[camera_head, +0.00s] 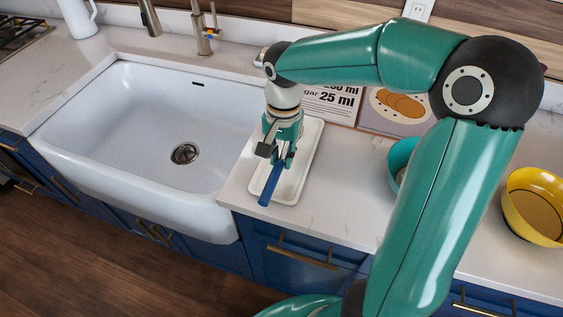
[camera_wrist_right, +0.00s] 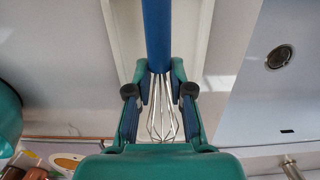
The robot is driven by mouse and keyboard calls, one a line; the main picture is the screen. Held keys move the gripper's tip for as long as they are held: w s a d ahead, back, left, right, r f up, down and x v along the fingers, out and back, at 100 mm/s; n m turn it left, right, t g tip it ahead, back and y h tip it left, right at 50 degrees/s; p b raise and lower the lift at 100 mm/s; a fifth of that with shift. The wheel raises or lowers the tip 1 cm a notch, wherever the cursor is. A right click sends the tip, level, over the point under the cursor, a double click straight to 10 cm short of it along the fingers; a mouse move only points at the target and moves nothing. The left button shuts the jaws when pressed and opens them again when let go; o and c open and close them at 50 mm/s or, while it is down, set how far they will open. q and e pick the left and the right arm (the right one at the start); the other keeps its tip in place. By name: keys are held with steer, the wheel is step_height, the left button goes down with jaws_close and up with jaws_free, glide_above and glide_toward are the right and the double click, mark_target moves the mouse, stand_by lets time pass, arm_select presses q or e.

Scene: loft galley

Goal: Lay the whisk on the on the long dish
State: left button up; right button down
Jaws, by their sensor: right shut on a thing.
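The whisk (camera_head: 269,188) has a blue handle that points toward the counter's front edge. Its handle and wire loops show in the right wrist view (camera_wrist_right: 158,36). My right gripper (camera_head: 281,160) is shut on the whisk where the handle meets the wires, with one finger on each side in the wrist view (camera_wrist_right: 160,76). The long dish (camera_head: 306,157) is white, narrow and shallow. The whisk and gripper are over it, lined up roughly along its length. I cannot tell whether the whisk touches the dish. My left gripper is not in view.
A white sink (camera_head: 130,117) lies left of the dish. A teal bowl (camera_head: 401,156), partly behind my arm, and a yellow bowl (camera_head: 533,206) stand to the right. A recipe board (camera_head: 335,100) leans behind the dish. A faucet (camera_head: 202,35) stands behind the sink.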

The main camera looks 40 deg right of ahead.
mark_target(283, 155)
step_height(283, 155, down, 3)
steer(key=shift+r, duration=0.1)
steer(key=c, duration=1)
jaws_free()
steer(key=shift+c, duration=0.2)
steer(key=r, duration=1.2)
steer(key=shift+w+d, duration=0.15)
steer(key=shift+d, duration=0.15)
